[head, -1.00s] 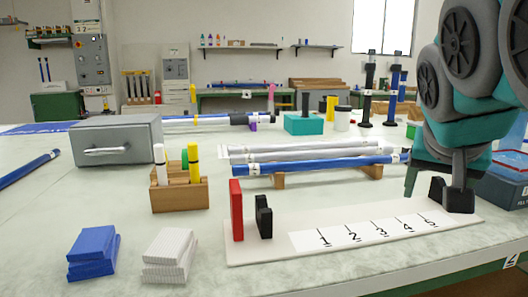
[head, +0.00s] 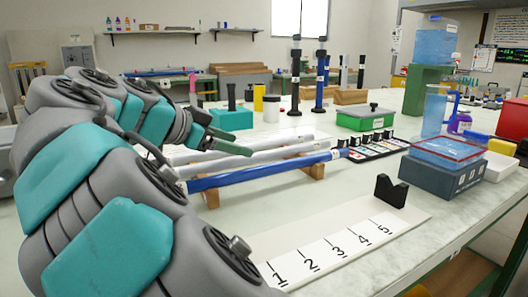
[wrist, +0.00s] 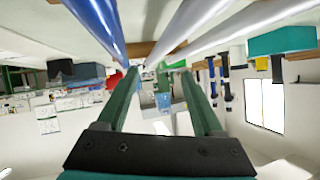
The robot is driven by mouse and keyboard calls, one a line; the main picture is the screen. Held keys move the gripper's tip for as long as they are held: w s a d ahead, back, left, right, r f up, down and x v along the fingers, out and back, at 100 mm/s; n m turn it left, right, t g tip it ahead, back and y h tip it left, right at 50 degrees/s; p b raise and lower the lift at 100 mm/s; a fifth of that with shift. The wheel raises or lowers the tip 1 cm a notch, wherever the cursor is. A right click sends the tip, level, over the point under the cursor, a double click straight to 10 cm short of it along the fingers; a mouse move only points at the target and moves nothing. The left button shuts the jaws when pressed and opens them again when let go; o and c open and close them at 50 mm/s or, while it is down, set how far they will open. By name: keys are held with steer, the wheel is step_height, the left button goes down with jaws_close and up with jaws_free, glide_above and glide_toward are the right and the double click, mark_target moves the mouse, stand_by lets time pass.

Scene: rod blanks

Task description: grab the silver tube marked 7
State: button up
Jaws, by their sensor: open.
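Two silver tubes and a blue tube (head: 262,171) lie side by side on a wooden rack (head: 312,167). In the wrist view the blue tube (wrist: 96,22) is at left, one silver tube (wrist: 190,22) is near the middle and the other silver tube (wrist: 245,35) is to its right. No number 7 is legible, so I cannot tell which tube bears it. My gripper (head: 243,144) is open over the tubes' rear side in the head view. Its spread fingers (wrist: 158,72) show no tube between them in the wrist view.
A white board numbered 1 to 5 (head: 402,213) with a black notched block (head: 391,191) lies in front. A teal box (head: 231,119), a green-sided case (head: 365,118) and dark upright stands (head: 295,80) are behind. A blue container (head: 442,165) stands at right.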

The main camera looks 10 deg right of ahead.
mark_target(252, 159)
steer(key=shift+s+a+f, duration=0.15)
steer(key=shift+a+f, duration=0.15)
steer(key=shift+a, duration=0.3)
steer(key=shift+s+a+f, duration=0.15)
steer(key=shift+a+f, duration=0.1)
steer(key=shift+a, duration=0.3)
steer(key=shift+x, duration=3.75)
steer(key=shift+c, duration=0.3)
jaws_close()
